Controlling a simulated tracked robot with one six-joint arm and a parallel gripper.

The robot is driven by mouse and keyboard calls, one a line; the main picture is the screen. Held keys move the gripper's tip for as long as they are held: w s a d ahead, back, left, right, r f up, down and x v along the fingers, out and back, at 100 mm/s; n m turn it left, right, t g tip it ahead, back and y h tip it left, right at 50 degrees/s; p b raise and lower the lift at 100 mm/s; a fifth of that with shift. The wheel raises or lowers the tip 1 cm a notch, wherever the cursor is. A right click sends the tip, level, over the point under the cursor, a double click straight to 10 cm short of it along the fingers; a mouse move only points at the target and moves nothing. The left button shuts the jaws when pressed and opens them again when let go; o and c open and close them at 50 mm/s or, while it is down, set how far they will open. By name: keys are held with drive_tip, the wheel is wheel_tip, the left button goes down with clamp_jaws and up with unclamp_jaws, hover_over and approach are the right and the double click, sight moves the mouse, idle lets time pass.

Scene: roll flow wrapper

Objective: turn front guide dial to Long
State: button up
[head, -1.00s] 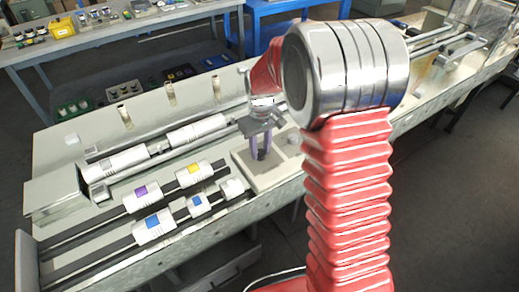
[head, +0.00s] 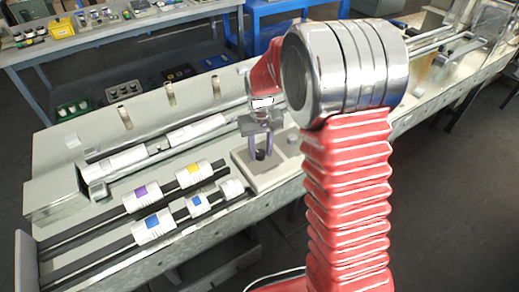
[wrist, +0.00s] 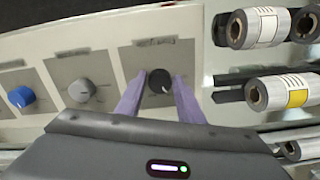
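A black dial (wrist: 159,82) with a light pointer mark sits on a grey square plate (wrist: 133,56) in the wrist view. The pointer slants to the lower right; the lettering around it is too small to read. My gripper (wrist: 161,77) has its two purple fingers apart, one on each side of the black dial, with slight gaps visible. In the head view my gripper (head: 261,157) points down at the dial's panel (head: 272,180), the dark dial partly showing between the fingers.
A grey dial (wrist: 81,90) and a blue dial (wrist: 20,97) stand left of the black one in the wrist view. White rollers with a yellow band (head: 194,173) and a purple band (head: 142,197) lie on dark rails beside the panel.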

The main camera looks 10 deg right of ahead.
sight(260, 152)
drive_tip(key=shift+o, duration=1.4)
drive_tip(key=shift+w, duration=0.1)
drive_tip(key=shift+r, duration=0.2)
wheel_tip(260, 152, up, 13)
drive_tip(key=shift+r, duration=0.2)
drive_tip(key=s+r+t, duration=0.2)
drive_tip(key=s+r, duration=0.1)
drive_tip(key=s, duration=1)
drive_tip(key=s+r+t, duration=0.3)
drive_tip(key=s, duration=1)
drive_tip(key=shift+a+r+m+t, duration=0.15)
drive_tip(key=shift+a+m+t, duration=0.05)
drive_tip(key=shift+m+t, duration=0.1)
